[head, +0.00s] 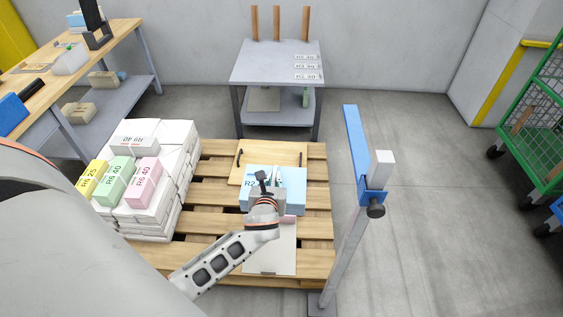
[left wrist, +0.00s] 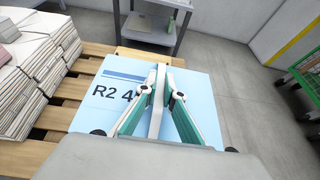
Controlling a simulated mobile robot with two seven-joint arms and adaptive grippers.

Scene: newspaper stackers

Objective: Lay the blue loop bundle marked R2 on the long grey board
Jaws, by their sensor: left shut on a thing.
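The blue bundle (head: 290,180) marked R2 is near the right side of the wooden pallet; its blue top also shows large in the left wrist view (left wrist: 185,82). My left gripper (head: 264,187) is over its middle. In the left wrist view the two green-padded fingers (left wrist: 157,98) are closed on the bundle's upright pale loop. I cannot tell whether the bundle hangs or rests. A long pale grey board (head: 271,258) lies on the pallet, its near part bare just below the bundle in the head view. My right gripper is not in view.
White stacks (head: 160,205) with yellow, green, pink and grey labelled bundles on top fill the pallet's left. A wooden board with dark handles (head: 250,152) lies behind the blue bundle. A post with a blue arm (head: 355,145) stands right. A grey table (head: 265,62) with pegs stands behind.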

